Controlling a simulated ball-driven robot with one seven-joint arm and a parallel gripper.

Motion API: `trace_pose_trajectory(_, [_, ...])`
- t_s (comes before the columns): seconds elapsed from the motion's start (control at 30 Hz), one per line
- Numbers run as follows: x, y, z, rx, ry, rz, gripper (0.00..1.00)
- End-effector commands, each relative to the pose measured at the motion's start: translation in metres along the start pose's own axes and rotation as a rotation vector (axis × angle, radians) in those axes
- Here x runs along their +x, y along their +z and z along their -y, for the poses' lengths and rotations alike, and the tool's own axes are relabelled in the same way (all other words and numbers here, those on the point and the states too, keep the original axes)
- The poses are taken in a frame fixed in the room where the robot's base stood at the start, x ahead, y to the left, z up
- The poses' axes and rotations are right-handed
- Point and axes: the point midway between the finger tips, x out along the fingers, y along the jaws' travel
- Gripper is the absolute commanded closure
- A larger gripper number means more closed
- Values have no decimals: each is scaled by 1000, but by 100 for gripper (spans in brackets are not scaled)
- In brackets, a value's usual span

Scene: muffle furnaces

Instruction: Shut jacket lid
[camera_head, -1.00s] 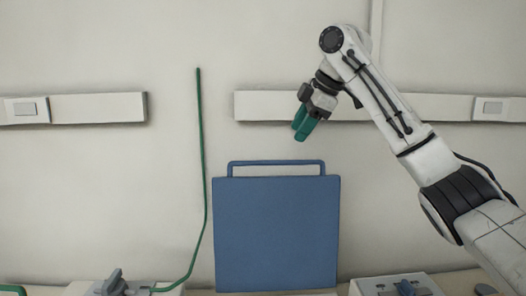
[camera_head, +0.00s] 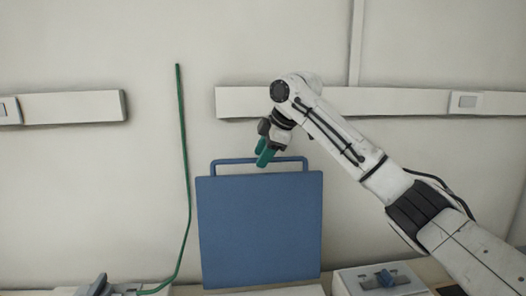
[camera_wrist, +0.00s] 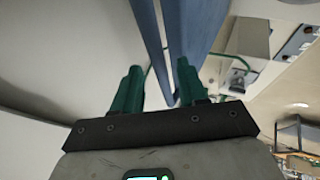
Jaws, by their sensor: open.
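The jacket lid (camera_head: 260,230) is a blue square panel standing raised and upright, with a blue bar handle (camera_head: 238,161) along its top edge. My gripper (camera_head: 265,160) has green fingers and is at the lid's top edge, near the handle, pointing down. In the wrist view, my gripper (camera_wrist: 157,95) is open, its two green fingers apart. The blue lid (camera_wrist: 194,35) and the handle bar (camera_wrist: 148,38) run up the picture beyond and between the fingertips. I cannot tell whether the fingers touch the handle. The jacket's body below the lid is mostly out of view.
A green cable (camera_head: 184,170) hangs against the wall left of the lid. A white rail (camera_head: 400,101) runs along the wall behind my arm.

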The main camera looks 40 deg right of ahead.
Motion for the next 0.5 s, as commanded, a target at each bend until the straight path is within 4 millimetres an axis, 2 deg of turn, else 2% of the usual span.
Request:
trace_pose_trajectory(0.23, [1,0,0,0,0,0,58])
trace_pose_trajectory(0.5, [1,0,0,0,0,0,83])
